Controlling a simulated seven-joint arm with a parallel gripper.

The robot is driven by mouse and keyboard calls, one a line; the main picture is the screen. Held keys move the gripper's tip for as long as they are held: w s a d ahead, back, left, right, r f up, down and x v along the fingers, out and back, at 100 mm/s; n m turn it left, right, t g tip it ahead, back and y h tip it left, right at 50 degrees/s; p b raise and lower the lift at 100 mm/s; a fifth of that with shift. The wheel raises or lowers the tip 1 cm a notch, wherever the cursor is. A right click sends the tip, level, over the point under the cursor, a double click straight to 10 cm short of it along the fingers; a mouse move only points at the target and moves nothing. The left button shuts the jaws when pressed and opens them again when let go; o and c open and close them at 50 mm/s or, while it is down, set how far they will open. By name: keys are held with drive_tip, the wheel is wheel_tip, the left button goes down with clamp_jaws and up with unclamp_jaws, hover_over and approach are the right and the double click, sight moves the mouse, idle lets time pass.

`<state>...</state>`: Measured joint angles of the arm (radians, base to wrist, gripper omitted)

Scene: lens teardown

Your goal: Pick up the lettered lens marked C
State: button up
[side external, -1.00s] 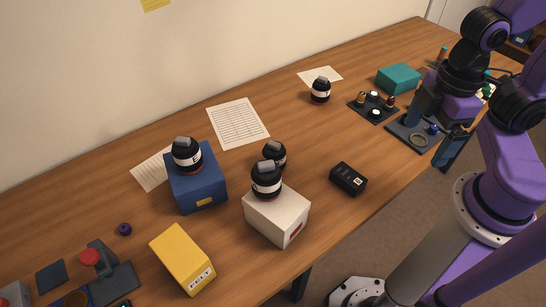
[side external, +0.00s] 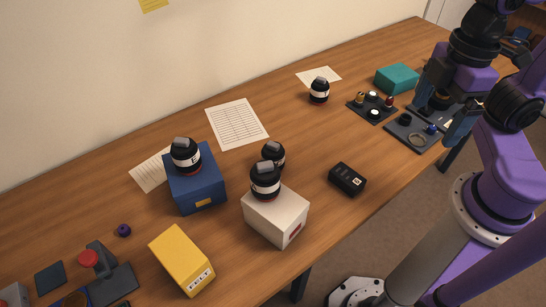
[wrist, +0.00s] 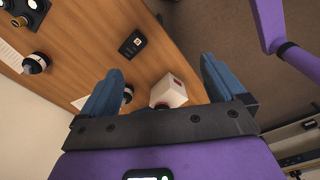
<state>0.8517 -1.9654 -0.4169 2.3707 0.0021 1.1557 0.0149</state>
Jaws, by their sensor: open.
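Several black lenses with white lettered bands are on the table. One marked E (side external: 186,155) stands on a blue box (side external: 197,190). Another (side external: 265,180) stands on a white box (side external: 276,217), and a third (side external: 274,155) is just behind it on the table. A fourth (side external: 319,90) stands farther back by a paper sheet; it also shows in the wrist view (wrist: 36,63). I cannot make out which lens is marked C. My gripper (side external: 440,108) is open and empty at the right, above the dark trays and apart from every lens. Its spread fingers show in the wrist view (wrist: 160,72).
A black device (side external: 347,179) lies right of the white box. A yellow box (side external: 182,260) is at the front. A dark tray with small parts (side external: 372,109) and a teal box (side external: 397,79) are at the right. The table's middle is clear.

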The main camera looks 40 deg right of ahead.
sight(280, 156)
drive_tip(key=w+a+m+t+y, duration=0.15)
drive_tip(key=a+y, duration=0.35)
drive_tip(key=a, duration=0.5)
drive_tip(key=w+a+m+t+y, duration=0.1)
drive_tip(key=a+m+t+y, duration=0.3)
drive_tip(key=a, duration=0.7)
drive_tip(key=w+d+m+t+h, duration=0.5)
drive_tip(key=w+d+t+h, duration=0.25)
drive_tip(key=w+d, duration=0.25)
wheel_tip(280, 156, down, 20)
drive_tip(key=shift+x, duration=8.6)
drive_tip(key=shift+a, duration=0.2)
drive_tip(key=c, duration=1.5)
